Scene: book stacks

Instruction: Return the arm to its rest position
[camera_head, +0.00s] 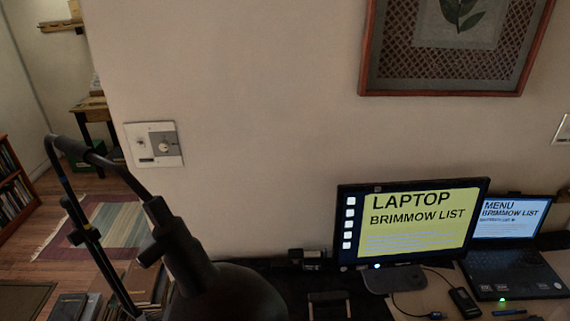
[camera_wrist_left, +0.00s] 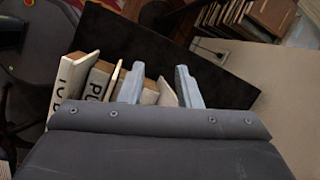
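In the left wrist view my left gripper (camera_wrist_left: 160,72) shows two pale blue-grey fingers standing apart. Books stand beyond and around the fingers. One white-edged book (camera_wrist_left: 74,80) with dark lettering is left of them, and another lettered book (camera_wrist_left: 99,82) is beside it. I see nothing clamped between the fingers, though their lower parts are hidden by the grey gripper body. The head view shows neither gripper. My right gripper is in no view.
A black desk lamp (camera_head: 235,292) fills the lower left foreground of the head view. A monitor (camera_head: 415,225) and an open laptop (camera_head: 510,272) stand on the desk at right. Books (camera_head: 140,285) sit low at left. A framed picture (camera_head: 455,85) hangs on the wall.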

